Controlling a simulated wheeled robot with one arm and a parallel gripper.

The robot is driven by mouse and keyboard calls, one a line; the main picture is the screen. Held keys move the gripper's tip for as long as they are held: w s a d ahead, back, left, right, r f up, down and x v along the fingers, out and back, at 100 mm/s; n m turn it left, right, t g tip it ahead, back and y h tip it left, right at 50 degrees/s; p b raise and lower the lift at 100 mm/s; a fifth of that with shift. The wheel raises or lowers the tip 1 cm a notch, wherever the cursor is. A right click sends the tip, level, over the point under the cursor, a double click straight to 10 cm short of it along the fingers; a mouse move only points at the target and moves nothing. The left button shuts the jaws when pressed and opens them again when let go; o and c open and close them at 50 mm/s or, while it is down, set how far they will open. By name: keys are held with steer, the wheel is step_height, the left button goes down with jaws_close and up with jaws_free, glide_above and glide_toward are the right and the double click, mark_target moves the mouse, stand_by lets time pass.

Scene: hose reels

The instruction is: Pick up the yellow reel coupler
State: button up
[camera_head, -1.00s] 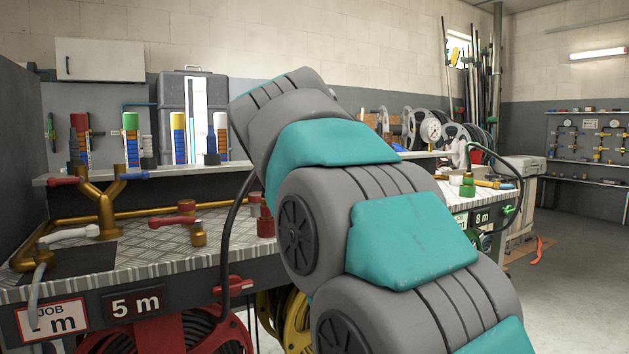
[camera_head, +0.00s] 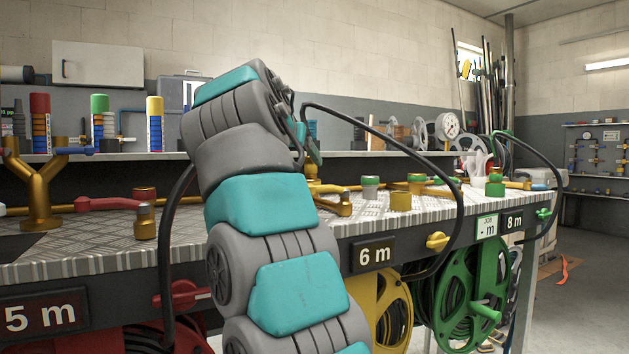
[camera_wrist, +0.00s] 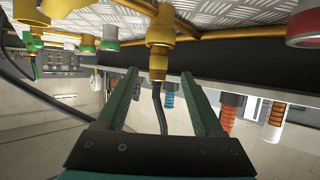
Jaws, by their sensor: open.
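In the wrist view, which shows the bench upside down, the yellow coupler (camera_wrist: 158,67) sits at the end of a black hose (camera_wrist: 159,108). It meets a brass fitting (camera_wrist: 160,28) on the bench. My gripper (camera_wrist: 159,74) is open, with one green finger on each side of the coupler in the picture. I cannot tell whether the fingers touch it. In the head view, my arm hides most of my gripper and the coupler. The yellow reel (camera_head: 396,318) hangs under the bench below the 6 m sign (camera_head: 372,254).
The metal-topped bench (camera_head: 185,232) carries brass pipes and several capped fittings around my arm. A black hose (camera_head: 462,190) arches over its front edge, near a yellow handle (camera_head: 437,241). A green reel (camera_head: 470,300) hangs at right. Open floor (camera_head: 578,310) lies further right.

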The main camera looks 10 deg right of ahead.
mark_target(309, 166)
steer(key=shift+p+x, duration=0.6)
steer(key=shift+x, duration=3)
steer(key=shift+s+d, duration=0.1)
steer(key=shift+c, duration=0.4)
jaws_close()
